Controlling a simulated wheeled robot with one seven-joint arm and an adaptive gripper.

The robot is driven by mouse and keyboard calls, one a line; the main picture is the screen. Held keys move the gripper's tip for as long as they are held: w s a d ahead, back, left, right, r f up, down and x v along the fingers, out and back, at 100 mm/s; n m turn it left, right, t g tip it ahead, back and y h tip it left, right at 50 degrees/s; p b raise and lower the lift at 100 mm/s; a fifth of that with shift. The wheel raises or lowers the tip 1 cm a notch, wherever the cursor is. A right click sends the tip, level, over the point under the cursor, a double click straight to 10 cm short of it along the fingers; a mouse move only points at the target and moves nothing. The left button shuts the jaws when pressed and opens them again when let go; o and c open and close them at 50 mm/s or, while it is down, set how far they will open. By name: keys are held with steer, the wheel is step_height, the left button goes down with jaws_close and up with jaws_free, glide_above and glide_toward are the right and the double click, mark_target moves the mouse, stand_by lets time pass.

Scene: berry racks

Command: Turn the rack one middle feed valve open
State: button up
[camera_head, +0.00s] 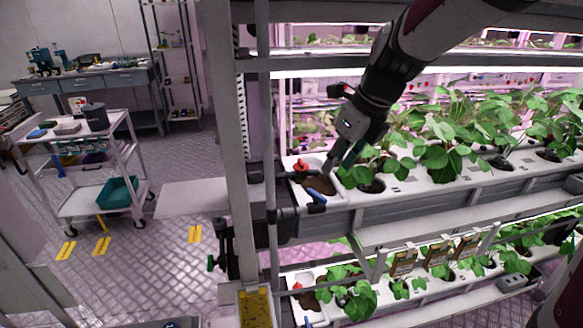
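My gripper (336,163) points down over the left end of the middle-level white grow channel (415,186). Its fingertips are small and dark, and I cannot tell how far apart they are. A blue lever handle (316,196) lies at the front of the brown opening (320,184) in that channel, just below and left of the fingertips. They look apart from it, though depth is unclear. A red knob (300,165) stands at the opening's back left. No label shows which one is the feed valve, and its open or shut state cannot be told.
Leafy plants (445,155) crowd the channel right of my gripper. The rack's upright post (228,130) stands to the left. A lower channel has another red knob (297,286) and blue handle (308,321). A green handle (211,263) sits outside the post.

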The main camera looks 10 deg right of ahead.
mark_target(318, 194)
steer(key=x, duration=1.1)
steer(key=shift+f+b, duration=0.15)
steer(key=shift+b, duration=0.25)
jaws_close()
